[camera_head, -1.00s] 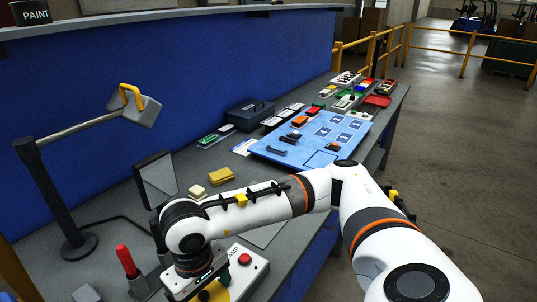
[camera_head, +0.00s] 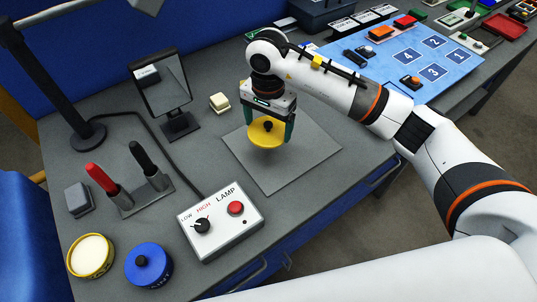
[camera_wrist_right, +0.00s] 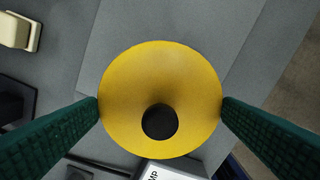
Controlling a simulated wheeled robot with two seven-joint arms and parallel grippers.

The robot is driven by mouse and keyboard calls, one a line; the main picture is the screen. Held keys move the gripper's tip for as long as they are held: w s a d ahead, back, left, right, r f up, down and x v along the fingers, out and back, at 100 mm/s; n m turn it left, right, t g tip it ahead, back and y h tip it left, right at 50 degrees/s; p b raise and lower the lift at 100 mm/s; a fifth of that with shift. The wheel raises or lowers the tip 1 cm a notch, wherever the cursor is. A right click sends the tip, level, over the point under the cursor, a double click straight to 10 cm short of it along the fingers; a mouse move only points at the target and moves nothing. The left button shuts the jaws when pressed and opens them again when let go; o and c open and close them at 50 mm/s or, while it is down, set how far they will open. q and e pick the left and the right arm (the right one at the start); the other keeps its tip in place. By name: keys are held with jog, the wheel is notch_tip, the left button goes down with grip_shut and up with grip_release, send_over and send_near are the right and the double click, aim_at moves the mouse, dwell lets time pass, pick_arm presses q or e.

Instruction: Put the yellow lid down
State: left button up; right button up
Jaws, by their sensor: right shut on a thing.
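The yellow lid (camera_head: 266,132) is a round disc with a black knob. My right gripper (camera_head: 267,127) is shut on it, with one green finger at each side of its rim. The lid appears to be held above the grey mat (camera_head: 305,160); the size of the gap is hard to tell. In the right wrist view the lid (camera_wrist_right: 160,75) fills the middle between the fingers, its knob facing the camera. An open yellow-rimmed tin (camera_head: 91,256) with cream contents stands at the front left. My left gripper is not in view.
A blue tin with a blue lid (camera_head: 148,266) and the lamp control box (camera_head: 220,222) stand in front. A red-and-black-handled tool stand (camera_head: 130,195), a tilted screen (camera_head: 160,85) and a cream block (camera_head: 220,102) lie around. The mat's front and right parts are clear.

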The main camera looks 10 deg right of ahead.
jog(key=p, duration=0.2)
send_over(267, 156)
notch_tip(267, 156, down, 5)
jog(key=shift+s+f, duration=0.1)
jog(key=shift+f, duration=0.75)
notch_tip(267, 156, down, 3)
jog(key=shift+p, duration=0.45)
jog(key=shift+f, duration=0.1)
